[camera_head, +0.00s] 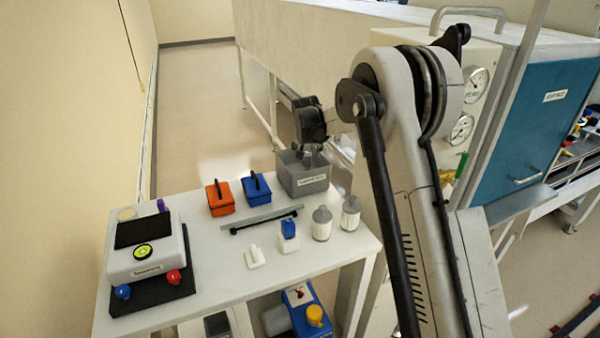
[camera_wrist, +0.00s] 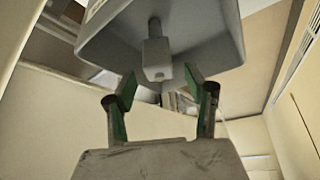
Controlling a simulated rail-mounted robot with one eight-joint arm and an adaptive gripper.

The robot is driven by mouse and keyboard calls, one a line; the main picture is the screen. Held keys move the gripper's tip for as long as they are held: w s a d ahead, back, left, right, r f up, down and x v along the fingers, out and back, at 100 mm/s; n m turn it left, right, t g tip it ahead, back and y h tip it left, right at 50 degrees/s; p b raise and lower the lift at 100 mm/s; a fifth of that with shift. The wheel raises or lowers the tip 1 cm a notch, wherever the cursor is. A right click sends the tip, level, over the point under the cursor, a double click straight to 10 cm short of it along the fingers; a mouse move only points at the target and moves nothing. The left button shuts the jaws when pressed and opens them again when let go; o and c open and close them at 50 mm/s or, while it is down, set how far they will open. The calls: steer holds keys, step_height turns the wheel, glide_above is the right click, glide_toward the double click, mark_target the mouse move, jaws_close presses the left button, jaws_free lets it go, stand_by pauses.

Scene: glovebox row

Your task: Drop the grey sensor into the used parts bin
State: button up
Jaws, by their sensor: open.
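The used parts bin (camera_head: 304,181) is a grey open box with a white label at the back right of the white table. My gripper (camera_head: 313,150) is over the bin's opening, pointing down, and its fingertips are hard to make out there. In the wrist view my gripper (camera_wrist: 158,82) is open, with green pads on both fingers. The grey sensor (camera_wrist: 156,53), a small stepped block, shows between and beyond the fingertips, with a gap on each side. Behind it is the grey bin (camera_wrist: 215,30). I cannot tell whether the sensor touches the bin's floor.
An orange box (camera_head: 220,197) and a blue box (camera_head: 257,189) stand left of the bin. A grey instrument (camera_head: 146,245) fills the table's left end.

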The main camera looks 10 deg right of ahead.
steer(key=v, duration=1.2)
steer(key=s+d+r+n+y+b, duration=0.15)
steer(key=s+r, duration=0.25)
steer(key=s, duration=0.9)
steer(key=s+r+h+b, duration=0.1)
steer(key=s+r+b, duration=0.15)
steer(key=s, duration=1.05)
steer(key=s+f+b, duration=0.1)
steer(key=s+f, duration=0.2)
steer(key=s, duration=0.5)
steer(key=s+f+n+t+b, duration=0.1)
steer(key=s+f, duration=0.2)
steer(key=s, duration=0.5)
steer(key=s+f+y+b, duration=0.1)
steer(key=s+f, duration=0.3)
steer(key=s, duration=0.4)
steer(key=shift+d+n, duration=0.1)
steer(key=shift+n, duration=0.15)
